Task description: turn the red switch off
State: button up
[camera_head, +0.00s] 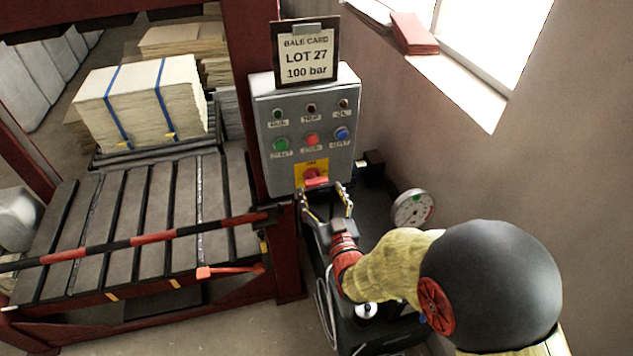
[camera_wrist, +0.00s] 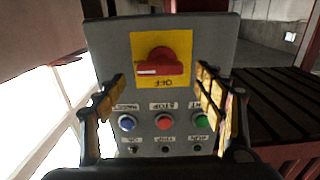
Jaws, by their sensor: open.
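The red switch (camera_head: 312,175) is a rotary knob on a yellow plate, low on the front of the grey control box (camera_head: 262,130). In the wrist view, which is upside down, the red switch (camera_wrist: 165,62) has its handle bar lying horizontally, with a white mark towards the left end. An "OFF" label shows inverted below it on the yellow plate. My gripper (camera_head: 325,192) is open and empty just in front of the lower box. In the wrist view my gripper (camera_wrist: 160,82) has its fingers apart on either side, and neither visibly touches the switch.
Green, red (camera_head: 312,139) and blue buttons sit above the switch, with small lamps above them. A bale card (camera_head: 306,56) stands on the box. A gauge (camera_head: 413,209) is at right; the red press frame (camera_head: 285,240) and slatted bed are at left.

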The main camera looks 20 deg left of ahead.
aim_at(317, 184)
jog(key=x, duration=0.5)
jog(key=shift+d, duration=0.1)
jog(key=c, duration=0.3)
jog(key=c, duration=0.8)
jog(key=shift+c, duration=0.4)
